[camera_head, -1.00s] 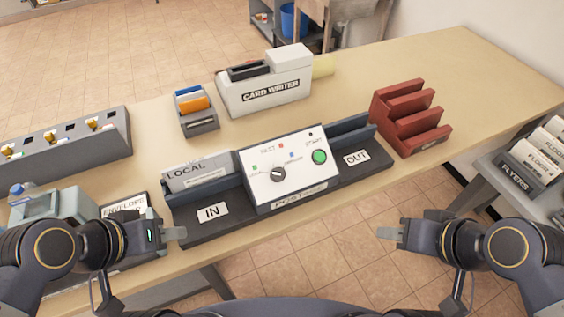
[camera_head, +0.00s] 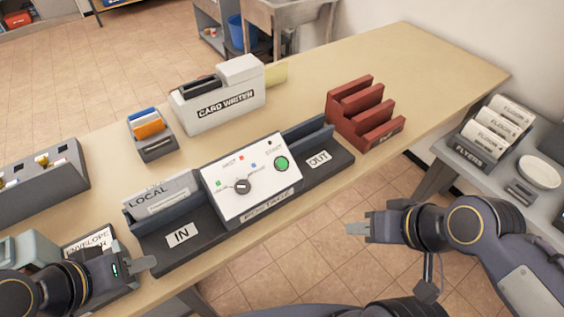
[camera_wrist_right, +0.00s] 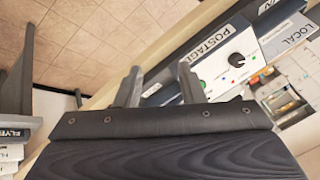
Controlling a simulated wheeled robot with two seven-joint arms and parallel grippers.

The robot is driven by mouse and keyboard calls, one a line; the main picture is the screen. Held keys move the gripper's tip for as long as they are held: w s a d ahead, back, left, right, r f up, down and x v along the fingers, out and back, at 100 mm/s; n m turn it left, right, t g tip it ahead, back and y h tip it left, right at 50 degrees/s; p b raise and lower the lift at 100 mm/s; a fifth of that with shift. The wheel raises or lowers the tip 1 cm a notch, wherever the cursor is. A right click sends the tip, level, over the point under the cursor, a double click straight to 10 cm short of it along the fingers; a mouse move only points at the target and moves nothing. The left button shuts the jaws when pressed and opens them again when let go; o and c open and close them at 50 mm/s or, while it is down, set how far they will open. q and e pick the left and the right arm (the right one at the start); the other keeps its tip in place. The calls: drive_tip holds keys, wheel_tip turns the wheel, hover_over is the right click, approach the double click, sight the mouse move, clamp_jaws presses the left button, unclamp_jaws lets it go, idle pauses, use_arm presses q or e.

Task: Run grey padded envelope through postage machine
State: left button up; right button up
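The postage machine (camera_head: 228,200) stands on the table, with a white panel, a black dial, a green button and a "POSTAGE" label. It also shows in the right wrist view (camera_wrist_right: 222,62). Its IN tray (camera_head: 205,242) is at the left and its OUT tray (camera_head: 337,165) at the right. A pale grey flat piece marked "LOCAL" (camera_head: 165,192) stands at the back of the IN side; I cannot tell whether it is the grey padded envelope. My left gripper (camera_head: 145,263) is left of the IN tray, fingers seen edge-on. My right gripper (camera_wrist_right: 160,72) is open and empty, beyond the table's front edge.
A card writer (camera_head: 220,98), a card holder (camera_head: 150,135) and a red rack (camera_head: 365,115) stand behind the machine. A box labelled "ENVELOPE" (camera_head: 88,240) is near my left gripper. A flyers rack (camera_head: 490,130) is on the right-hand side table. The table's far right is bare.

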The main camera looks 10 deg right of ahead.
clamp_jaws()
idle(1.8)
